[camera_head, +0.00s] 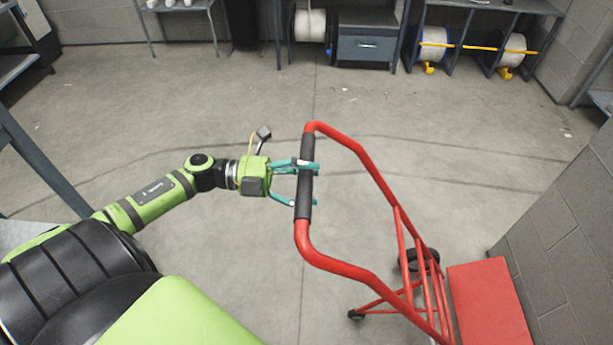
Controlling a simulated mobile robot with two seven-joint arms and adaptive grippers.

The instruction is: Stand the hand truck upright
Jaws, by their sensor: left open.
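The hand truck is a red tube frame (357,150) with a black grip (306,180) across its top bar. The frame slopes down from the grip toward the lower right, so it looks tilted. Its dark wheels (421,260) and red plate (490,300) are at the lower right, partly cut off by the picture's bottom edge. My left gripper (306,185), green with teal fingers, is at the black grip from the left. Its fingers are open, one farther up the grip and one lower; contact is hard to tell. My right gripper is not in view.
A grey block wall (560,240) stands close to the right of the hand truck. Shelving with cable reels (433,45) and a grey drawer unit (366,48) lines the back. The concrete floor (200,100) between is mostly clear. A rack post (45,165) stands at the left.

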